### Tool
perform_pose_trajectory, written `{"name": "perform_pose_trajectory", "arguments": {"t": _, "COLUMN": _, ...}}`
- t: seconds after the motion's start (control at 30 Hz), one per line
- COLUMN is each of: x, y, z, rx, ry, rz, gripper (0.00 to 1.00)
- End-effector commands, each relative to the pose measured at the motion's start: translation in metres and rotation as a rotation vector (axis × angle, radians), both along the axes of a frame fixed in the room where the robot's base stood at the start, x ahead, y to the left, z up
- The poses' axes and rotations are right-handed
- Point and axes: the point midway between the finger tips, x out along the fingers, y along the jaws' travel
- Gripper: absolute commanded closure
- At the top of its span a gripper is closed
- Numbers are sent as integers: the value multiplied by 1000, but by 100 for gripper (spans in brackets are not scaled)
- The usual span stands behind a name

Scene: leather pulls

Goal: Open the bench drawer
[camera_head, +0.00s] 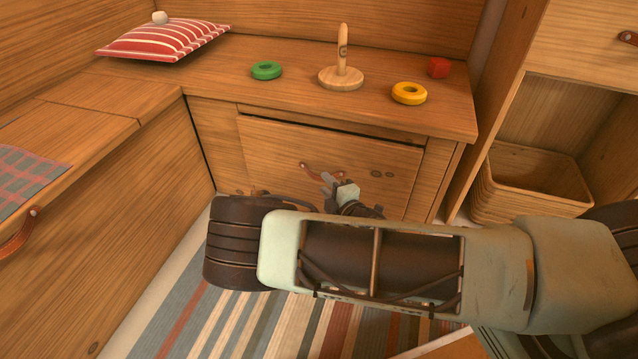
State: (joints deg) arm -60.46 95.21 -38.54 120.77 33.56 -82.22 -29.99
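The bench drawer (272,150) is a wide wooden front below the bench top. A dark gap runs along its top edge; I cannot tell whether the front stands out from the bench. A brown leather pull (309,167) is fixed near the middle of the front. My gripper (328,180) is at the pull's lower right side, with its grey fingertips close to the strap. My arm hides part of the gripper and the lower drawer area. I cannot tell whether the fingers are around the strap or touching it.
On the bench top (215,85) are a green ring (266,70), a wooden peg stand (341,78), a yellow ring (409,94), a red cube (438,67) and a striped cushion (165,40). A side bench (120,215) stands left, a basket (530,178) right. A striped rug (190,310) covers the floor.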

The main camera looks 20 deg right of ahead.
Motion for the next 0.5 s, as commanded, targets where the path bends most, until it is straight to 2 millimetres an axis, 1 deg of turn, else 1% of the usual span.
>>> {"name": "perform_pose_trajectory", "arguments": {"t": 0.03, "x": 10, "y": 2, "z": -5, "rx": 3, "ry": -4, "rz": 0, "gripper": 68}}
{"name": "perform_pose_trajectory", "arguments": {"t": 0.1, "x": 22, "y": 5, "z": -6, "rx": 3, "ry": -3, "rz": 0, "gripper": 68}}
{"name": "perform_pose_trajectory", "arguments": {"t": 0.2, "x": 35, "y": 6, "z": -8, "rx": 2, "ry": -1, "rz": 1, "gripper": 68}}
{"name": "perform_pose_trajectory", "arguments": {"t": 0.33, "x": 45, "y": 8, "z": -8, "rx": 1, "ry": -1, "rz": 0, "gripper": 68}}
{"name": "perform_pose_trajectory", "arguments": {"t": 0.5, "x": 50, "y": 9, "z": -7, "rx": 0, "ry": 1, "rz": 1, "gripper": 68}}
